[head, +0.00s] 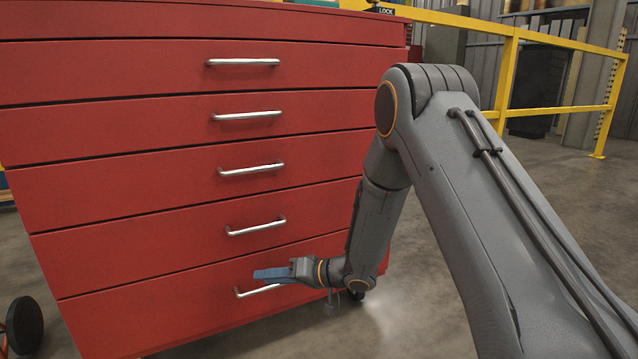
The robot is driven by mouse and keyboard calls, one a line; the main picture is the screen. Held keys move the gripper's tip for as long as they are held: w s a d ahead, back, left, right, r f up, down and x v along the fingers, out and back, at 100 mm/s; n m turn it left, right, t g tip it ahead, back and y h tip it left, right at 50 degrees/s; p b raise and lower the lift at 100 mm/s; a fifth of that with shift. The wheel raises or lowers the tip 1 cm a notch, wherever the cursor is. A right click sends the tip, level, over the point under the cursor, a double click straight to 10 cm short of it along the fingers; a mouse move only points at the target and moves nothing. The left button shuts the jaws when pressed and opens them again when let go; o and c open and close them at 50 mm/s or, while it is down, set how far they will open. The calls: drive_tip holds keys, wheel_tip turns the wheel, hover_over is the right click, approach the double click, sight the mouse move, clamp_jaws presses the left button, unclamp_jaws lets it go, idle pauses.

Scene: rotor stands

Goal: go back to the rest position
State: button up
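My gripper (272,274) is low in the head view, in front of the bottom drawer (200,295) of a red tool cabinet. Its blue fingers point left and overlap the silver handle (250,291) of that drawer in the picture. I cannot tell whether they touch the handle, or whether the fingers are open or shut. My arm reaches in from the lower right, bends at the top and comes down to the gripper.
The red cabinet (130,155) fills the left side, and its drawers look closed. A yellow railing (505,70) stands behind on the right. A black wheel (24,325) is at the lower left. Concrete floor (590,190) is open at the right.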

wheel_tip(320, 180, up, 10)
drive_tip(key=d+t+h+p, duration=0.1)
drive_tip(key=t+h, duration=0.2)
drive_tip(key=h, duration=0.2)
drive_tip(key=s+d+r+h+p, duration=0.1)
drive_tip(key=s+d+r+h, duration=0.3)
drive_tip(key=s, duration=0.3)
drive_tip(key=s+d+r+n+g+h+p, duration=0.1)
drive_tip(key=s+d+r+g, duration=0.15)
drive_tip(key=s, duration=0.95)
drive_tip(key=s+d+r+n+g+h+p, duration=0.1)
drive_tip(key=s+d+r+g, duration=0.15)
drive_tip(key=s, duration=0.85)
drive_tip(key=s+d+r+g+h+p, duration=0.1)
drive_tip(key=s+d+r+g+p, duration=0.15)
drive_tip(key=s, duration=0.95)
drive_tip(key=d+r+m+p, duration=0.2)
drive_tip(key=d+r+p, duration=0.4)
drive_tip(key=r+p, duration=0.3)
drive_tip(key=d+r+m+h+p, duration=0.1)
drive_tip(key=d+r+p, duration=0.6)
drive_tip(key=p, duration=0.8)
drive_tip(key=d+r+m+p, duration=0.3)
drive_tip(key=d+r+p, duration=0.3)
drive_tip(key=r+p, duration=0.6)
drive_tip(key=shift+d+r, duration=0.2)
drive_tip(key=shift+d, duration=0.15)
drive_tip(key=shift+a+f, duration=0.1)
